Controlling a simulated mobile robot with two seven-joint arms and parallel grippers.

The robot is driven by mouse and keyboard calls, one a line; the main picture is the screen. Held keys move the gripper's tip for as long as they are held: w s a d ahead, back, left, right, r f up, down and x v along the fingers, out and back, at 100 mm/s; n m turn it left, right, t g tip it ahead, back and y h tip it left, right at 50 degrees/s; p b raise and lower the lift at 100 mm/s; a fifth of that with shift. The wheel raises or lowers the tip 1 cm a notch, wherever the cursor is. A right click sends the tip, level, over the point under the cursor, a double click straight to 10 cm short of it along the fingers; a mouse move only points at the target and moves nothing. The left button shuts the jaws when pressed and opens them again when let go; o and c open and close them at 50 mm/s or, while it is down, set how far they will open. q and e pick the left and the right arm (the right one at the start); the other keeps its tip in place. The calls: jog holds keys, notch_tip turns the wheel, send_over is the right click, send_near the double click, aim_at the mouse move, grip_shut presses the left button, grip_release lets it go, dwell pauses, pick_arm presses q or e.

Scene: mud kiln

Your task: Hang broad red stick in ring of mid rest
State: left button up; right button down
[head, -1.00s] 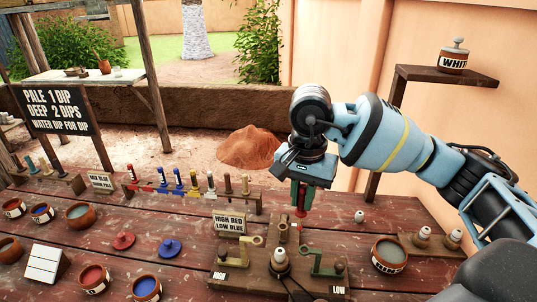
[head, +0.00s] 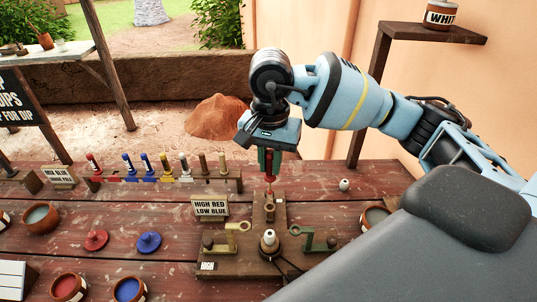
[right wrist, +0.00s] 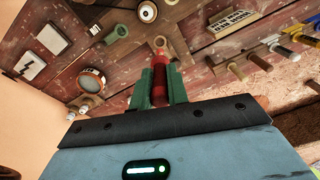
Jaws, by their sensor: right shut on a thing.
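The broad red stick (head: 269,177) is upright in my right gripper (head: 269,163), between its green fingers. The right wrist view also shows the red stick (right wrist: 159,76) between the fingers of the gripper (right wrist: 158,88). Its lower end is over the middle post of the rest (head: 269,212); I cannot tell whether it touches or enters a ring. The wooden rest has a yellow ring arm (head: 233,238) on the left and a green arm (head: 308,240) on the right. A white-topped piece (head: 268,243) stands in front of the post. My left gripper is not in view.
A sign reading "HIGH RED LOW BLUE" (head: 210,207) stands just left of the post. A rack (head: 212,178) of several coloured sticks is behind left. A red lid (head: 94,240), a blue lid (head: 148,242) and paint bowls are at left. A small white piece (head: 344,185) lies right.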

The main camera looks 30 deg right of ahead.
aim_at(270, 177)
notch_tip(270, 177, down, 3)
jog(key=shift+f+b, duration=0.1)
jog(key=shift+b, duration=0.25)
jog(key=shift+f, duration=0.45)
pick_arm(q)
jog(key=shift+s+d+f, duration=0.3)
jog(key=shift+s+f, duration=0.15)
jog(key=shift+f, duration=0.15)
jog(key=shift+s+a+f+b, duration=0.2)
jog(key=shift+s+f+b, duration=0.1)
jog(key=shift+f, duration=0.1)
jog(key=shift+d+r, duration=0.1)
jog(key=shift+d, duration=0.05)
pick_arm(e)
jog(key=shift+f, duration=0.15)
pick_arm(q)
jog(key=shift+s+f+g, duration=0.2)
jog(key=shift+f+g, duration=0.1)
pick_arm(e)
jog(key=shift+f, duration=0.25)
jog(key=shift+f, duration=0.1)
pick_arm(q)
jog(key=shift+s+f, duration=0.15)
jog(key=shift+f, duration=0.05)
pick_arm(e)
jog(key=shift+f, duration=0.1)
